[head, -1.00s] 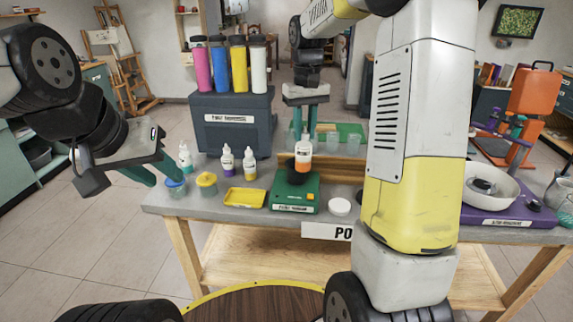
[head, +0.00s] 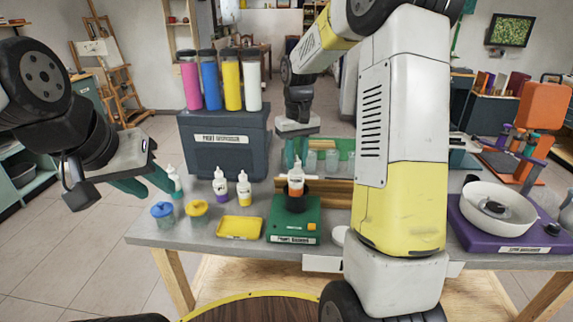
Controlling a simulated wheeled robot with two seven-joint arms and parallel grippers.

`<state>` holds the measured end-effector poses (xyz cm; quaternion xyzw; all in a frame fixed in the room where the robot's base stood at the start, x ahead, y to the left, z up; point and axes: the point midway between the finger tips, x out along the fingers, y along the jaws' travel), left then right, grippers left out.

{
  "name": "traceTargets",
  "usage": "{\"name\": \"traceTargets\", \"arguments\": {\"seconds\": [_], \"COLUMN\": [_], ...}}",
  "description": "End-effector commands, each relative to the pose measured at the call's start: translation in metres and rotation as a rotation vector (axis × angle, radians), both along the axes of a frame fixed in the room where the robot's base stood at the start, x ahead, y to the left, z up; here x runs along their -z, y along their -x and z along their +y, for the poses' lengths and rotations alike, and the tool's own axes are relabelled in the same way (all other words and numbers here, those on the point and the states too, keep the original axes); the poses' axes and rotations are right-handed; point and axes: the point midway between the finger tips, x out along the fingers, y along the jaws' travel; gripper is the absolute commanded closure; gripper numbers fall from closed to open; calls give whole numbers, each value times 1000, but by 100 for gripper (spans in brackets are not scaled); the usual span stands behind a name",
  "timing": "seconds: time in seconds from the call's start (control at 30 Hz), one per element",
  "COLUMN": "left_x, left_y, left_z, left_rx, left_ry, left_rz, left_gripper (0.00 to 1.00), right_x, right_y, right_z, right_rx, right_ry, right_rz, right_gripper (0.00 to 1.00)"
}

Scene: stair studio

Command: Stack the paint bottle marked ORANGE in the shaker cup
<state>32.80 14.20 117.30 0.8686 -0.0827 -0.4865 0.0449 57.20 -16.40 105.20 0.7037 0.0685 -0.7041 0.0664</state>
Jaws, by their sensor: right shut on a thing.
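The paint bottle with an orange band (head: 296,183) is upright at the black shaker cup (head: 297,204) on the green paint shaker (head: 293,230). The bottle's lower end overlaps the cup in the picture; I cannot tell how deep it sits inside. Its label is too small to read. My right gripper (head: 297,155) points down from above and is shut on the upper part of the bottle.
Two small bottles (head: 243,188) stand left of the shaker, behind a yellow tray (head: 240,228). Blue-lidded (head: 162,210) and yellow-lidded (head: 197,209) jars stand further left. A paint dispenser (head: 225,142) is behind. A white bowl (head: 497,212) sits on a purple base at right.

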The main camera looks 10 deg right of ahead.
Motion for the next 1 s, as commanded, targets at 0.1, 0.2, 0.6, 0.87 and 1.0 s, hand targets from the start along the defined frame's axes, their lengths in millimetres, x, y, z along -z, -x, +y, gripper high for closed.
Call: {"name": "traceTargets", "arguments": {"seconds": [0.1,0.2,0.6,0.87,1.0], "left_x": [0,0,0,0,0], "left_y": [0,0,0,0,0], "left_z": [0,0,0,0,0], "left_rx": [0,0,0,0,0], "left_ry": [0,0,0,0,0], "left_rz": [0,0,0,0,0], "left_gripper": [64,64,64,64,64], "right_x": [15,30,37,41,41], "right_y": [1,1,0,0,0], "right_z": [0,0,0,0,0], "right_rx": [-1,-1,0,0,0], "right_ry": [0,0,-1,0,0], "right_rz": [4,4,1,1,1], "right_gripper": [100,100,100,54,54]}}
